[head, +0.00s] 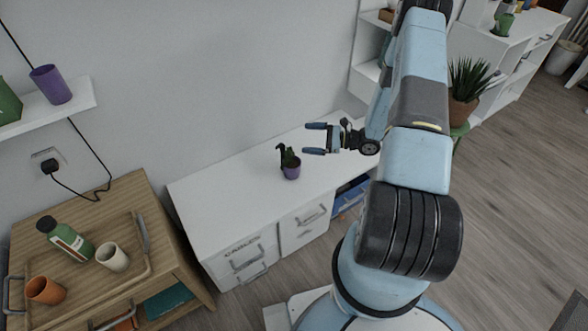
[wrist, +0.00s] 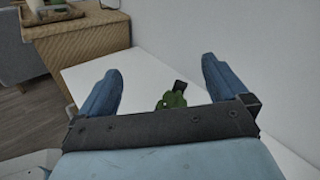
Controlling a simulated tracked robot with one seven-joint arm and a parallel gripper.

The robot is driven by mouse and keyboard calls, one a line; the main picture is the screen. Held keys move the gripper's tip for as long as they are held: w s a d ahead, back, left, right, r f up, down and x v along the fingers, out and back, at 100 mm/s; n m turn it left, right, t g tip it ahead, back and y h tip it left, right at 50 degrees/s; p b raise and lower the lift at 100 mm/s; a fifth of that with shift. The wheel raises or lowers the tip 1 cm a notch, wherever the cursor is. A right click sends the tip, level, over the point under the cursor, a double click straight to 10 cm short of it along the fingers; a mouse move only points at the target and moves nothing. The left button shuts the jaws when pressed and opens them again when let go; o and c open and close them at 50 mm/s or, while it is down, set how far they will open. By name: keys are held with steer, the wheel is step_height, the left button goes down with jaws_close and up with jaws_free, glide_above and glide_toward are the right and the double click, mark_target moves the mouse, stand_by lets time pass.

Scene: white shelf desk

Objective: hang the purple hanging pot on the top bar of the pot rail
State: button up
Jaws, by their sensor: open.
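The small purple pot (head: 291,171) stands upright on the white desk (head: 225,203), with a dark green plant and a dark upright piece above its rim. In the wrist view, its green plant top (wrist: 174,101) and the dark piece show between my fingers, beyond the palm; its purple body is hidden there. My gripper (head: 306,138) is open and empty, to the right of the pot and apart from it, with its fingers pointing left. Both spread fingers also show in the wrist view (wrist: 160,66). I cannot make out the pot rail in either view.
A wooden cabinet (head: 185,262) at left bears a tray with a green bottle (head: 67,240), white cup (head: 112,257) and orange cup (head: 45,290). A wall shelf (head: 75,98) holds another purple container (head: 50,84). The desk left of the pot is clear.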

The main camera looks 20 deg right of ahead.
mark_target(285, 158)
steer(key=s+d+f+m+t+h, duration=0.1)
steer(key=f+m+t, duration=0.1)
steer(key=f, duration=0.3)
steer(key=s+d+f+m+t+h, duration=0.1)
steer(key=f+m+t, duration=0.1)
steer(key=f, duration=0.4)
steer(key=s+d+f+m+t+h, duration=0.1)
steer(key=f+m+t+h, duration=0.1)
steer(key=f+m, duration=0.2)
steer(key=shift+s+f+t, duration=0.15)
steer(key=shift+f, duration=0.45)
steer(key=shift+s+f+t, duration=0.1)
steer(key=shift+f+t, duration=0.05)
steer(key=shift+f, duration=0.65)
steer(key=x, duration=1.3)
steer(key=shift+w+a, duration=0.2)
steer(key=shift+w, duration=0.05)
steer(key=c, duration=1.3)
